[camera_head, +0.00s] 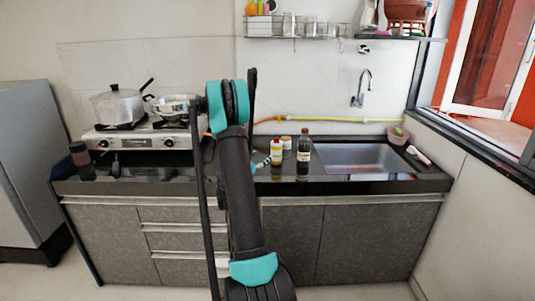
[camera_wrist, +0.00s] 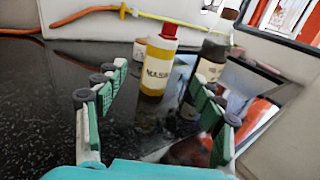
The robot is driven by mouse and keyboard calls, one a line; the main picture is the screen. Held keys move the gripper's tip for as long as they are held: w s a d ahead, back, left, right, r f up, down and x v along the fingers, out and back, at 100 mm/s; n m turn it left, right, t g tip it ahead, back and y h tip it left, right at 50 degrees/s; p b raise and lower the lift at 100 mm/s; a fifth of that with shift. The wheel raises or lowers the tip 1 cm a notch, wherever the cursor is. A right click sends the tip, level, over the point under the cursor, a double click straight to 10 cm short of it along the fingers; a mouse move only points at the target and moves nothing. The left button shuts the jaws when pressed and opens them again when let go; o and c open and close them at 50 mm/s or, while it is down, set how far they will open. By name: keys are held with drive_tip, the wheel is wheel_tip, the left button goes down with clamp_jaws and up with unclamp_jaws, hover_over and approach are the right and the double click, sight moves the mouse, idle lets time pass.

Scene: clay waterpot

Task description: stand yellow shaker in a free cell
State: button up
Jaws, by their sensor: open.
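The yellow shaker (camera_head: 276,152) stands upright on the dark counter, left of a dark bottle. In the wrist view the yellow shaker (camera_wrist: 158,65) has a red cap and a pale label with dark letters, and it looks slightly tilted with the camera. My gripper (camera_wrist: 157,78) is open, with its green-padded fingers to either side of the shaker's image. The shaker appears ahead of the fingertips, and I see no contact. In the head view my arm hides most of the gripper. No container with cells can be made out.
The dark bottle (camera_head: 303,150) stands close right of the shaker, and a small jar (camera_head: 286,146) is just behind it. The sink (camera_head: 365,158) is to the right. The stove (camera_head: 135,138) with pots is to the left. A yellow hose (camera_head: 330,119) runs along the wall.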

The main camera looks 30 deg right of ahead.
drive_tip(key=shift+v, duration=1.6)
drive_tip(key=shift+s+a+r+m, duration=0.2)
drive_tip(key=shift+s+a+m, duration=0.05)
drive_tip(key=shift+m, duration=0.15)
drive_tip(key=s+a+f+m+g+y, duration=0.1)
drive_tip(key=s+a+f+m+y, duration=0.2)
drive_tip(key=s+a+m+y, duration=0.5)
drive_tip(key=s+a+f+m+g+y, duration=0.2)
drive_tip(key=s+a+f+m+y, duration=0.2)
drive_tip(key=s+a+m+y, duration=0.4)
drive_tip(key=s+a+m, duration=0.6)
drive_tip(key=s+a, duration=0.9)
drive_tip(key=a, duration=0.2)
drive_tip(key=shift+s+a+g, duration=0.25)
drive_tip(key=shift+s+g, duration=0.05)
drive_tip(key=shift+s, duration=0.1)
drive_tip(key=shift+o, duration=0.6)
drive_tip(key=shift+s+a, duration=0.15)
drive_tip(key=shift+a, duration=0.05)
